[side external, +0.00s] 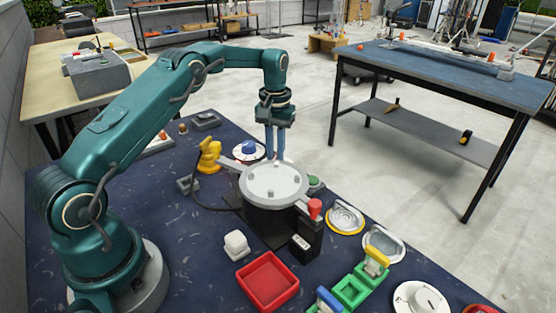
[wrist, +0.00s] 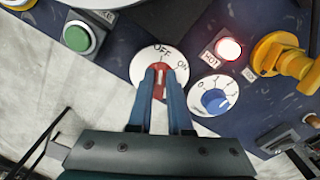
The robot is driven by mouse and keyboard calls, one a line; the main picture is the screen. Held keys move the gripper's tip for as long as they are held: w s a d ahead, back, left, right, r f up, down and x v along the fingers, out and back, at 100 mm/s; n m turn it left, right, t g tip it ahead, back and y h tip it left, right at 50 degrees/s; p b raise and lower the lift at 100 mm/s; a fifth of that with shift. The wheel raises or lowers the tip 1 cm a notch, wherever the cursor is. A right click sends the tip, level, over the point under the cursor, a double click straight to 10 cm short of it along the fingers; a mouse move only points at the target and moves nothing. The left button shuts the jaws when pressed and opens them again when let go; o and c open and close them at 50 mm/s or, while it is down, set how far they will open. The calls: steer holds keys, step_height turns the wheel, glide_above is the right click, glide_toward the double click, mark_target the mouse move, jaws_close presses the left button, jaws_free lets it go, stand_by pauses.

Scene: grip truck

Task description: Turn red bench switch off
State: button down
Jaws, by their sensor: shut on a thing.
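The red switch (wrist: 160,86) shows in the wrist view as a red knob on a round white plate (wrist: 147,102) marked OFF and ON. The OFF mark is at the top of the plate and the ON mark is to its right. The knob's pale line runs up roughly towards OFF. My gripper (wrist: 159,74) has its two blue fingers on either side of the knob and is shut on it. In the side view my gripper (side external: 275,156) points straight down behind a round grey platform, which hides the red switch there.
A blue dial (wrist: 215,101) and a lit red HOT lamp (wrist: 228,50) sit right of the switch in the wrist view. A green button (wrist: 77,37) is to the left. In the side view, the grey platform (side external: 273,181) and a yellow fixture (side external: 209,157) stand close by.

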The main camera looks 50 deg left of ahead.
steer(key=c, duration=0.8)
jaws_free()
steer(key=shift+c, duration=0.2)
steer(key=shift+r, duration=2.6)
